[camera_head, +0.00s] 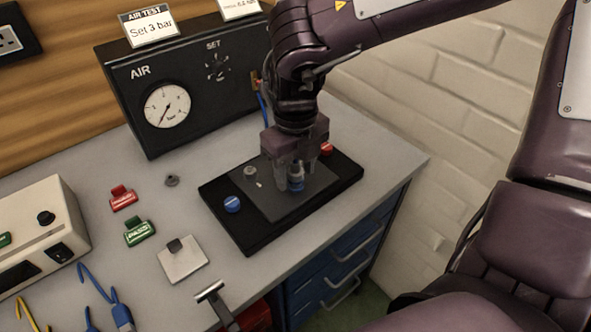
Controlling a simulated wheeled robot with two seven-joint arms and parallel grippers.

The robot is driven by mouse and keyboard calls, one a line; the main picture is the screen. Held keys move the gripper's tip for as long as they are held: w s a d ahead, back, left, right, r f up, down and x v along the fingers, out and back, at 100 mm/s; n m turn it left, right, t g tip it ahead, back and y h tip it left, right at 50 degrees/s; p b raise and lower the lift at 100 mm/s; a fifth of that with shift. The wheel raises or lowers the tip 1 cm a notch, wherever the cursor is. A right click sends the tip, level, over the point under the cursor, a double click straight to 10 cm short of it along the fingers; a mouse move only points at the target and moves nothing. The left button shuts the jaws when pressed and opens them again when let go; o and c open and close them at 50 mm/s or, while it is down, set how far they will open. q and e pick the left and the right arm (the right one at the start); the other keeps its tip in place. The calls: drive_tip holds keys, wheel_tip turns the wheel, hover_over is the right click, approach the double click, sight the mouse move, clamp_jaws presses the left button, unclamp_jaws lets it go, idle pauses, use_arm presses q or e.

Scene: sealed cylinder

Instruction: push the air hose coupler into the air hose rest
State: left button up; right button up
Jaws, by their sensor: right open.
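My right gripper (298,178) points straight down over the dark plate (262,203) on the bench. Its jaws are open, with one finger on each side of a small blue and grey cylindrical fitting (296,184). I cannot tell if the fingers touch it, or if it is the air hose coupler. A blue hose (263,106) hangs at the right end of the black AIR box and runs down behind the gripper. A small brass-coloured part (255,80) shows above the hose; I cannot tell whether it is the air hose rest. My left gripper is out of view.
The AIR box (185,85) with its gauge stands behind. A blue knob (232,204) and a red knob (327,149) sit on the plate's black base. Red (123,198) and green (139,232) tags and a pale square block (183,260) lie left. A brick wall is right.

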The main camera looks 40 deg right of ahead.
sight(295, 162)
idle(0.4)
clamp_jaws()
drive_tip(key=shift+r, duration=0.15)
drive_tip(key=shift+r+p, duration=1.9)
drive_tip(key=shift+r, duration=1)
